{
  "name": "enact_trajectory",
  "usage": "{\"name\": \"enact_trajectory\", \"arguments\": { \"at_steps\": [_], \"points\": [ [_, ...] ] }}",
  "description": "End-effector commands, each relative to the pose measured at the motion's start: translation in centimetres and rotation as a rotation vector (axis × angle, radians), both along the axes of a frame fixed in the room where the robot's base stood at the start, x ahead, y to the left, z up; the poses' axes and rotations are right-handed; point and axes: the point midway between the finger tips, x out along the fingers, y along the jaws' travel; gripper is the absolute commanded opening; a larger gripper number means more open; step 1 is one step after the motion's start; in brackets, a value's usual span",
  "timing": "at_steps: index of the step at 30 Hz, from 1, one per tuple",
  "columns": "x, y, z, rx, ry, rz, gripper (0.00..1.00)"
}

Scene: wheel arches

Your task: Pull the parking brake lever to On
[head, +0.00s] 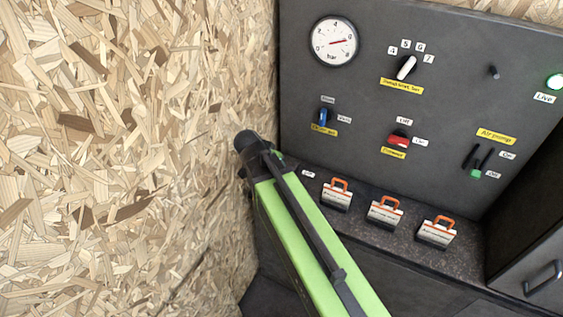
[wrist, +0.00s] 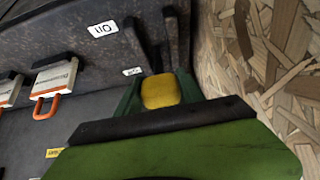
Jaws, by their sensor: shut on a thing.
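In the wrist view, my gripper (wrist: 158,84) has its green jaws closed around a yellow knob (wrist: 161,92), the end of the parking brake lever. Dark upright strips (wrist: 137,42) stand just beyond the knob. An Off label (wrist: 103,28), upside down in this view, is on the dark surface to the left. A smaller label (wrist: 132,71) lies close beside the jaws; its text is too small to read surely. In the head view, my green arm hides the lever and the jaws. The lever's shaft is mostly hidden.
A chipboard wall (head: 130,150) stands close on the left of my arm. The panel above has a pressure gauge (head: 333,41), a white rotary selector (head: 406,67), and blue (head: 323,116) and red (head: 399,138) switches.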

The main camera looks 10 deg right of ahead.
Motion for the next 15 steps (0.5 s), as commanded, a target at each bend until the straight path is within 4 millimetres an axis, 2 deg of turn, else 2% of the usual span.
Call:
{"name": "enact_trajectory", "arguments": {
  "at_steps": [15],
  "points": [
    [-0.27, -0.09, -0.4, 0.006, 0.0, -0.006, 0.0]
  ]
}}
